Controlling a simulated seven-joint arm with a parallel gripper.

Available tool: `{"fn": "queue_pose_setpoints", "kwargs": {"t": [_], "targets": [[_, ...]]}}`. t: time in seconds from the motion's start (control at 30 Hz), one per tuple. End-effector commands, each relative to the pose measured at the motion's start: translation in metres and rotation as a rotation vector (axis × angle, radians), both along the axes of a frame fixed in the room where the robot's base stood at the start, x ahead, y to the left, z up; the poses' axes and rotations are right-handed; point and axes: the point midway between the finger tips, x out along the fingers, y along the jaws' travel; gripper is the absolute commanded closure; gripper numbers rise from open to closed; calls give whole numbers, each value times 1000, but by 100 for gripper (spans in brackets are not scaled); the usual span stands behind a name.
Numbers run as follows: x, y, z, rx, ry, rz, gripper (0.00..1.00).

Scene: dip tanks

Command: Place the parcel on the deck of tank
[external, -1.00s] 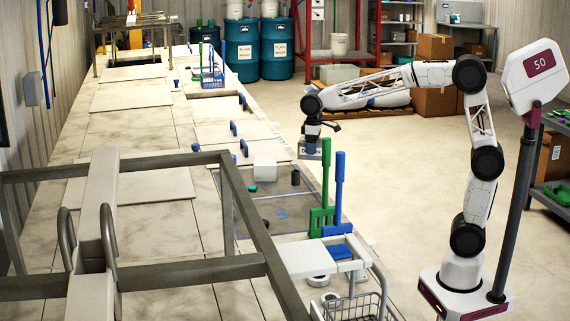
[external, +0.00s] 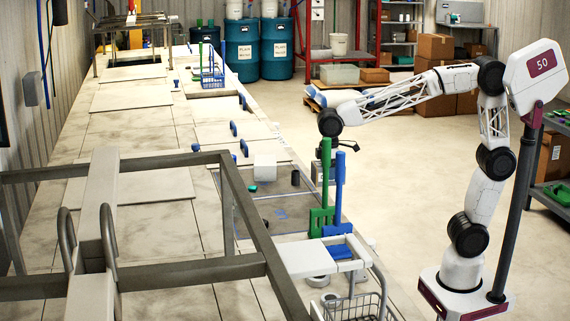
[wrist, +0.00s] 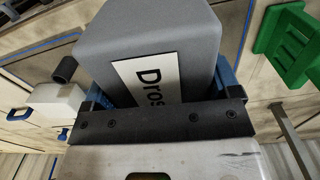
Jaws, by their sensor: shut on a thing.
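The parcel (wrist: 150,40) is a grey box with a white label reading "Dros". In the wrist view it sits between the blue fingers of my gripper (wrist: 163,90), which is shut on it. In the external view my gripper (external: 321,153) is beside the right edge of the long pale tank deck (external: 120,128). The upright green and blue handles partly hide it there, and the parcel is mostly hidden. I cannot tell its exact height above the deck.
A green paddle (external: 321,217) and a blue paddle (external: 338,205) stand upright near my gripper. A white box (external: 265,168) and a dark cylinder (external: 295,177) are on the deck nearby. Dark metal railing (external: 190,267) crosses the foreground. Pale panels farther back are largely clear.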

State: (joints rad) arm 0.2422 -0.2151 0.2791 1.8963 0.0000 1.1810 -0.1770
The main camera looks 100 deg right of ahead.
Motion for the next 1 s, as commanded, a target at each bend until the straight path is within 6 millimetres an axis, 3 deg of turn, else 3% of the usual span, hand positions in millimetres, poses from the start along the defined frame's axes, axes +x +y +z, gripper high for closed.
{"fn": "queue_pose_setpoints", "kwargs": {"t": [0.27,0.4,0.6,1.0], "targets": [[-7,38,-2,0,-1,68,51],[-7,36,-28,0,2,65,51],[-6,36,-50,0,1,65,51],[-6,36,-53,0,-1,65,51]]}}
